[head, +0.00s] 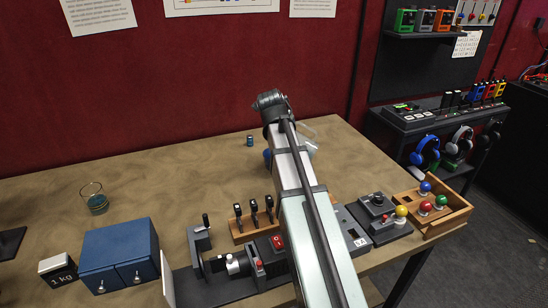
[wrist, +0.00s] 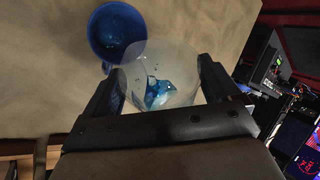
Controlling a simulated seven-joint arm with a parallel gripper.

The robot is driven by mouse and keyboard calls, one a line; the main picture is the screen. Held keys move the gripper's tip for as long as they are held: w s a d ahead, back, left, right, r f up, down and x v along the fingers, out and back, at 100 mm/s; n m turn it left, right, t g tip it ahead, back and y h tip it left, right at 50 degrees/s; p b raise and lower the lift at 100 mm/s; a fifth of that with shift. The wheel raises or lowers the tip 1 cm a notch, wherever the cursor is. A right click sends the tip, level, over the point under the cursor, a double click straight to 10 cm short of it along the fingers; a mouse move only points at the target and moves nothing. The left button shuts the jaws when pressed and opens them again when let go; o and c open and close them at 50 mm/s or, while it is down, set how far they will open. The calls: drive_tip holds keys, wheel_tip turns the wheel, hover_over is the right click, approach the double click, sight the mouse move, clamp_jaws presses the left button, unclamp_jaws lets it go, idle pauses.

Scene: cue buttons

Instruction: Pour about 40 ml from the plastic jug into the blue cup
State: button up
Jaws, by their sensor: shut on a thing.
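The clear plastic jug (wrist: 165,62) is between my gripper's fingers (wrist: 160,70) in the wrist view, and my gripper is shut on it. Blue liquid shows inside the jug. The blue cup (wrist: 96,42) is just left of the jug's rim; its mouth faces the camera and the two overlap in this view. I cannot tell how much liquid is in the cup. In the head view my arm hides my gripper and most of both; only a pale part of the jug (head: 307,132) and a sliver of the blue cup (head: 267,156) show.
A small blue cylinder (head: 250,141) stands behind the cup. A blue box (head: 120,252), a row of levers (head: 254,212) and a wooden tray of coloured knobs (head: 455,212) line the front. The middle left is clear.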

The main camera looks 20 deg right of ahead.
sight(310, 143)
drive_tip(key=shift+s+d+r+m+t+y, duration=0.2)
drive_tip(key=shift+d+r+m+t+y, duration=0.1)
drive_tip(key=shift+t+y, duration=0.3)
drive_tip(key=shift+s+d+r+m+t+y, duration=0.15)
drive_tip(key=shift+r+m+t+y, duration=0.15)
drive_tip(key=shift+t+y, duration=0.3)
drive_tip(key=shift+s+d+r+m+t+y+b, duration=0.3)
drive_tip(key=shift+t+y, duration=0.2)
drive_tip(key=shift+y, duration=0.2)
drive_tip(key=shift+s+d+f+m+t+y+b, duration=0.25)
drive_tip(key=shift+s+d+f+t+y, duration=0.2)
drive_tip(key=shift+d+f+t+y, duration=0.15)
drive_tip(key=shift+s+d+f+m+t+y+b, duration=0.25)
drive_tip(key=shift+s+d+f+t+y, duration=0.2)
drive_tip(key=shift+d+f, duration=0.25)
drive_tip(key=shift+s+d+f+m+t+y, duration=0.1)
drive_tip(key=shift+s+d+m+t+y, duration=0.3)
drive_tip(key=shift+d+t+y, duration=0.2)
drive_tip(key=shift+s+d+f+m+t+y, duration=0.3)
drive_tip(key=shift+d+t+y, duration=0.2)
drive_tip(key=shift+t, duration=0.15)
drive_tip(key=shift+c, duration=0.2)
drive_tip(key=shift+r, duration=0.1)
